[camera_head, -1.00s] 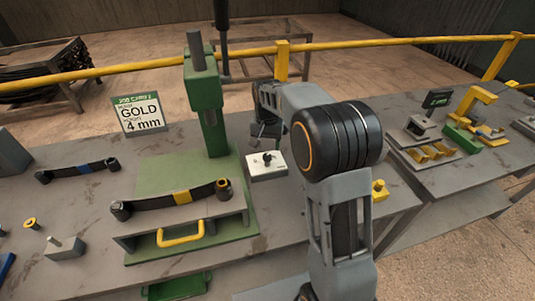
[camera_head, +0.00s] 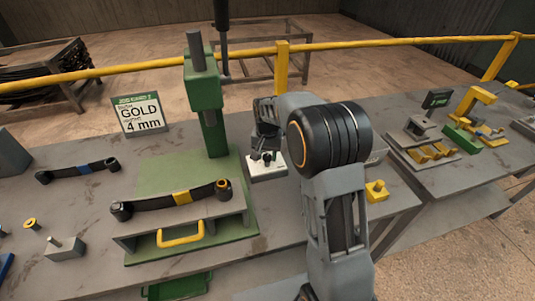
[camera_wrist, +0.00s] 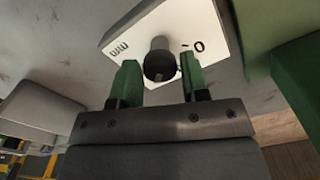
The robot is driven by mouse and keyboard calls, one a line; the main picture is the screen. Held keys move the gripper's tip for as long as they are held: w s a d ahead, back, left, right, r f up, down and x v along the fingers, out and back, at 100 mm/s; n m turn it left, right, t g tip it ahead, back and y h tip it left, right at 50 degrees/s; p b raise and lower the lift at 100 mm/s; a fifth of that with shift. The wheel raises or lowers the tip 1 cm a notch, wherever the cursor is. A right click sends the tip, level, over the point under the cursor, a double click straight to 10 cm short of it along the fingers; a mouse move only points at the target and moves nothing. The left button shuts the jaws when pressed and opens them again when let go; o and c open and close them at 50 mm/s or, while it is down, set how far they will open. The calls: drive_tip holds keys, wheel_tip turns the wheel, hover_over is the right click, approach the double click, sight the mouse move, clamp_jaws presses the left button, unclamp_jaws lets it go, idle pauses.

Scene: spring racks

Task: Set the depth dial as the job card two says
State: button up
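The job card two (camera_head: 140,115) stands at the back left of the bench and reads GOLD and 4 mm. The depth dial is a white box (camera_head: 270,174) to the right of the green press. In the wrist view its white face (camera_wrist: 205,22) shows "mm" and "0" printed upside down, with a dark round knob (camera_wrist: 160,62) standing up. My gripper (camera_wrist: 159,76) has its two green fingers apart, one on each side of the knob, with gaps between. In the head view my gripper (camera_head: 266,154) is over the dial box. The knob's pointer setting is not readable.
The green press (camera_head: 203,95) stands just left of the dial, with a dark strip on its bed and a yellow handle (camera_head: 180,235) in front. A yellow block (camera_head: 377,191) lies to the right. A second bench (camera_head: 450,165) holds other fixtures.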

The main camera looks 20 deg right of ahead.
drive_tip(key=c, duration=0.5)
drive_tip(key=shift+c, duration=0.2)
drive_tip(key=n, duration=0.5)
drive_tip(key=shift+n+p, duration=0.4)
drive_tip(key=shift+n, duration=1.9)
drive_tip(key=o, duration=0.9)
drive_tip(key=shift+r, duration=0.1)
